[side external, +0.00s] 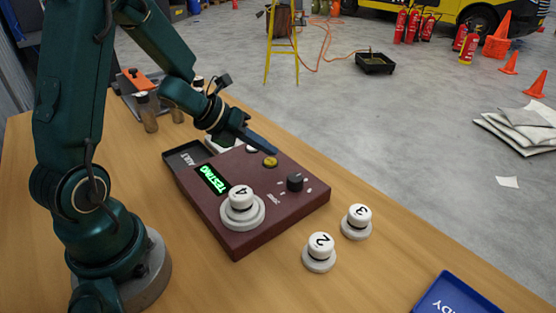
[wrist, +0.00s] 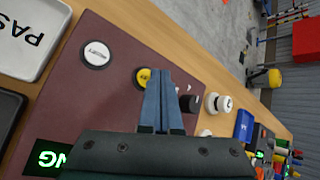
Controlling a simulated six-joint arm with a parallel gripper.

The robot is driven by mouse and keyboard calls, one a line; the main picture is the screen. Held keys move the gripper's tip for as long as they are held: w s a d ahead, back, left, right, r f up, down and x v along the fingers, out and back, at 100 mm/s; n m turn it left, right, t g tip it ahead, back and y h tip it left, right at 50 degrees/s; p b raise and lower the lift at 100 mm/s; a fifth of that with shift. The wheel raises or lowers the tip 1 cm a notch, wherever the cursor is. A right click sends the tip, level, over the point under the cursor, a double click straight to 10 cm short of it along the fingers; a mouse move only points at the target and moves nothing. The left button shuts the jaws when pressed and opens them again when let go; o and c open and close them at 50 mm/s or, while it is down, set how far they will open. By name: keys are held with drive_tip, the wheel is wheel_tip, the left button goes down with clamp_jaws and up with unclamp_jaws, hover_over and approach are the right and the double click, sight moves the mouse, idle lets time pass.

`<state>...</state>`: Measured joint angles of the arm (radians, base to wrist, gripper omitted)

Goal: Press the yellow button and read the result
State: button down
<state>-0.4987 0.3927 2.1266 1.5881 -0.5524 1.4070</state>
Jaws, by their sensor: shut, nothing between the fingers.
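A dark red tester box (side external: 300,205) lies on the wooden table. Its display (side external: 213,180) shows green letters reading TESTING; in the wrist view, the display (wrist: 45,158) is partly cut off. The yellow button (side external: 270,161) is on the box's far side and also shows in the wrist view (wrist: 142,77). My gripper (side external: 273,151) is shut and empty, its blue-grey fingertips just above or beside the yellow button; I cannot tell whether they touch. A white-topped piece marked 4 (side external: 241,197) stands on the box's round pad.
A white button (side external: 252,149) and black knob (side external: 294,182) are on the box. Pieces marked 2 (side external: 319,248) and 3 (side external: 357,220) stand in front. A black tray (side external: 183,156), white PASS tray (wrist: 28,32) and blue tray (side external: 452,296) lie around it.

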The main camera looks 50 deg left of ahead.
sight(265, 163)
drive_tip(key=shift+r, duration=2.5)
